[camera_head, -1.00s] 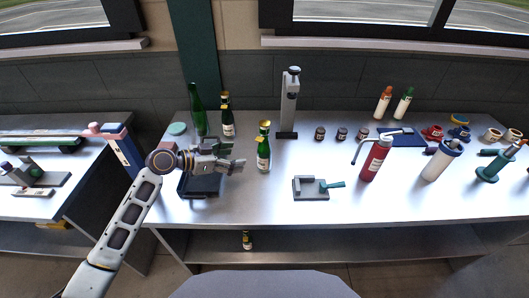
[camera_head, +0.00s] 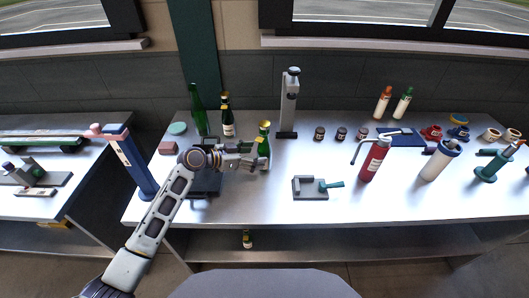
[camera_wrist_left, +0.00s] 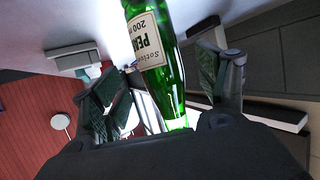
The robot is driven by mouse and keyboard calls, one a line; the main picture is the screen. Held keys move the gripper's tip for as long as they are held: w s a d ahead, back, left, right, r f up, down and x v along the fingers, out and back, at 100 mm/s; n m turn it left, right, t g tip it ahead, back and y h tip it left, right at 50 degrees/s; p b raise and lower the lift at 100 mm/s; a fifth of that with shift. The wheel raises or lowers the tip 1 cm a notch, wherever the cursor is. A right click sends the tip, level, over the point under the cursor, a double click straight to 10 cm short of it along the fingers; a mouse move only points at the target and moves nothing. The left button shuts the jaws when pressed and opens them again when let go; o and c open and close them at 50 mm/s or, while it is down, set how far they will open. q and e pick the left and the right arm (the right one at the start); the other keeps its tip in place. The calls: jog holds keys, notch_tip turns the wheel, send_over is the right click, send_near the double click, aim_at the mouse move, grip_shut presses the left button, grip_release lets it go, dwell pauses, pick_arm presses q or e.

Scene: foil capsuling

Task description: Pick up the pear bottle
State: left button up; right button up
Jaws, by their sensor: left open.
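The pear bottle (camera_head: 265,132) is a green bottle with a gold top, standing upright on the metal bench. In the left wrist view its green glass and cream label (camera_wrist_left: 148,42), lettered "PE..." and "200", show between the fingers. My left gripper (camera_head: 256,156) is at the bottle, its fingers on either side and partly covering it. The left wrist view also shows this gripper (camera_wrist_left: 163,88) open, with one finger at each side of the glass. Whether either finger touches the bottle I cannot tell. My right gripper is out of view.
A grey stand (camera_head: 290,105) is behind the pear bottle.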

aim_at(258, 154)
pick_arm(q)
jog(key=shift+w+d+f, duration=0.15)
jog(key=shift+w+d, duration=0.05)
jog(key=shift+d, duration=0.15)
jog(key=shift+p+x, duration=0.45)
jog(key=shift+x, duration=0.65)
jog(key=shift+w+d+f, duration=0.25)
jog(key=shift+w+d, duration=0.05)
jog(key=shift+d, duration=0.3)
jog(key=shift+w+d+f, duration=0.15)
jog(key=shift+w+d, duration=0.05)
jog(key=shift+d, duration=0.05)
jog(key=shift+c, duration=1.5)
jog(key=c, duration=1.3)
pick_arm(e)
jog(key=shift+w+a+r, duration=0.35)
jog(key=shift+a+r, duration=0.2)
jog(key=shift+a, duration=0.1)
